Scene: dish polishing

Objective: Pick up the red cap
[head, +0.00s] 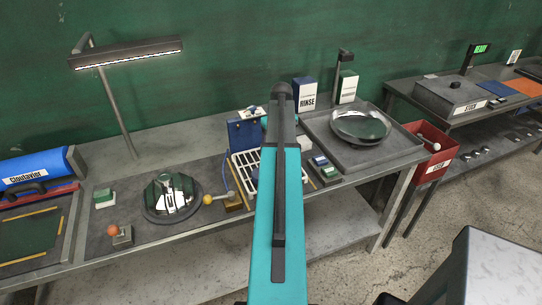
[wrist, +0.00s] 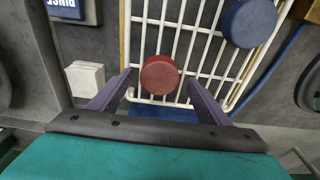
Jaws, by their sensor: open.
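The red cap (wrist: 160,75) is a round, dull red disc on the white wire rack (wrist: 215,65) in the wrist view. My gripper (wrist: 159,78) is open, with one purple finger to the left of the cap and one to the right. Gaps show between the cap and both fingers, and how far the fingertips are above the rack is hard to tell. In the head view my teal arm covers the cap and the gripper, and only part of the rack (head: 241,160) shows beside it.
A round blue cap (wrist: 248,22) lies on the rack at upper right. A white block (wrist: 86,79) stands left of my gripper. In the head view, a tray with a metal dish (head: 360,125) is right of my arm, and a lamp (head: 125,52) stands left.

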